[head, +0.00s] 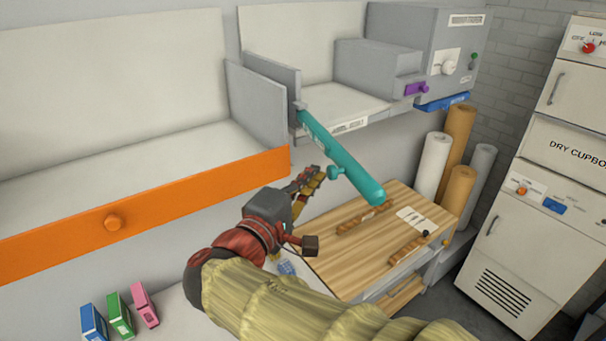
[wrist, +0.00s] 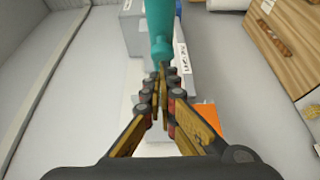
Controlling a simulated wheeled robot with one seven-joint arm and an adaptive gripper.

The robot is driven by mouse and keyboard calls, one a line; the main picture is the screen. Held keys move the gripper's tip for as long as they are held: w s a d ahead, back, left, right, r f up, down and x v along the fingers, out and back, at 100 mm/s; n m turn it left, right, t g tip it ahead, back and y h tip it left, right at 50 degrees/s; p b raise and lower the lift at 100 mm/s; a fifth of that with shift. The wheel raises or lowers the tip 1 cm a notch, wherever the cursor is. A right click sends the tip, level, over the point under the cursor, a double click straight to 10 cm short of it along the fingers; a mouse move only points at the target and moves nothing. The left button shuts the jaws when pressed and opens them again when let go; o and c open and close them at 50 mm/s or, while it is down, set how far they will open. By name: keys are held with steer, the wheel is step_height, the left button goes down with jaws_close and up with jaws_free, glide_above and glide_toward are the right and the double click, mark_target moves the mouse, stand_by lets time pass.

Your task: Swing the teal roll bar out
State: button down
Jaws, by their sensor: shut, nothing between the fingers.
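The teal roll bar (head: 343,155) juts out from the end of a grey shelf panel, angled down and right over the wooden bench top. A small teal knob (head: 335,172) stands on its near side. My gripper (head: 314,176) is just left of the knob, with its fingers together and nothing between them. In the wrist view the bar (wrist: 160,18) runs up from just beyond my closed fingertips (wrist: 161,76). I cannot tell whether the fingertips touch the bar or knob.
A wooden top (head: 345,255) with two brown bars lies below the bar. Left is a shelf with an orange front (head: 160,212) and knob. Paper rolls (head: 433,165) and a dry cupboard (head: 545,190) stand right. Small coloured boxes (head: 120,314) sit at lower left.

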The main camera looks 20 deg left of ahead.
mark_target(348, 173)
steer(key=shift+d, duration=0.1)
steer(key=d+b, duration=0.2)
steer(key=w+d+b, duration=0.2)
steer(key=d+b, duration=0.1)
steer(key=shift+w+d+f+b, duration=0.2)
steer(key=shift+d+b, duration=0.1)
steer(key=shift+b, duration=0.05)
steer(key=shift+w+d+r+b, duration=0.3)
steer(key=shift+d+b, duration=0.1)
steer(key=shift+d, duration=0.15)
steer(key=shift+f, duration=0.1)
